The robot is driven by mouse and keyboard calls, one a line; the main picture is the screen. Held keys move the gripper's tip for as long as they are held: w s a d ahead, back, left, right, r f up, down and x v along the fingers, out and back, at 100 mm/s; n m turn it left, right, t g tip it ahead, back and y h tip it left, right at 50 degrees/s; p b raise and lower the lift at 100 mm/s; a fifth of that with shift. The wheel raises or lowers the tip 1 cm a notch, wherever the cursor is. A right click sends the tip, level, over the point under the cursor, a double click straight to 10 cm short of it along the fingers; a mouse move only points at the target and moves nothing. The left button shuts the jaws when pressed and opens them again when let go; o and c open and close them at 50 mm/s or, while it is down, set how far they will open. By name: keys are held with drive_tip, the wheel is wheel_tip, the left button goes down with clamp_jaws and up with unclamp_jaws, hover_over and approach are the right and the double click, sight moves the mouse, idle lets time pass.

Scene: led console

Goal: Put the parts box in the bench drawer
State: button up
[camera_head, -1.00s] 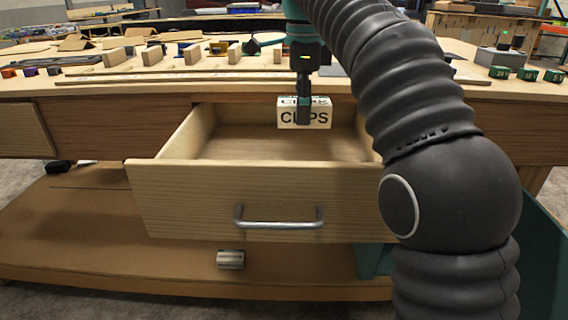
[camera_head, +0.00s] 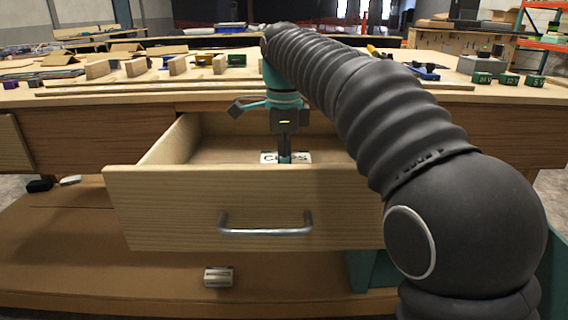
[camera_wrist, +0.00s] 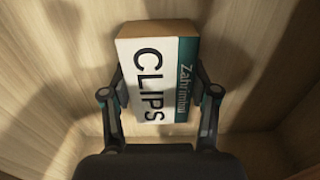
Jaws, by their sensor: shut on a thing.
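The parts box (camera_head: 270,157) is a small white box marked CLIPS; in the wrist view the box (camera_wrist: 147,75) also shows a teal strip and a brown end. My gripper (camera_head: 285,158) points down inside the open bench drawer (camera_head: 165,210), and its fingers are shut on the box's two sides. The wrist view shows the gripper (camera_wrist: 160,95) with one finger on each side. The drawer's wooden walls and floor surround the box. The front panel hides the box's lower part in the head view, so I cannot tell whether it touches the floor.
The drawer front has a metal handle (camera_head: 265,230). The bench top (camera_head: 380,95) above holds wooden blocks, green blocks (camera_head: 482,78) and other small items. A small metallic item (camera_head: 218,276) lies on the lower shelf (camera_head: 130,270). The drawer floor around the box looks clear.

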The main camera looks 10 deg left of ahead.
drive_tip(key=o, duration=1.3)
wheel_tip(320, 180, up, 10)
drive_tip(key=p, duration=0.3)
drive_tip(key=shift+r, duration=1.1)
